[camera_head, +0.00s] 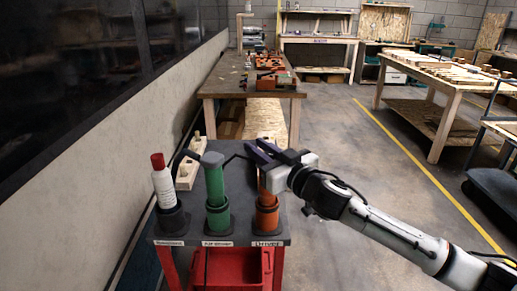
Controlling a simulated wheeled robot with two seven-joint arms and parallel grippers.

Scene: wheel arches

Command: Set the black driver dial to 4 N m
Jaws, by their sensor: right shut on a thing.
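My right gripper (262,152) reaches in from the right, its dark fingers shut at the top of the orange driver (266,186), which stands upright in an orange holder (267,218). The fingers hide the driver's top. A green driver (214,183) with a grey top stands in a green holder (218,217) to its left. At the far left a white bottle-shaped thing (163,187) with a red cap leans slightly in a black holder (172,218). I cannot make out a black driver or any dial reading. My left gripper is not in view.
The holders stand on a dark cart top (243,228) with labels along its front edge and a red bin (235,268) below. A pale wooden block (187,174) lies behind the holders. A low wall (105,140) runs along the left. Open floor lies right of the cart.

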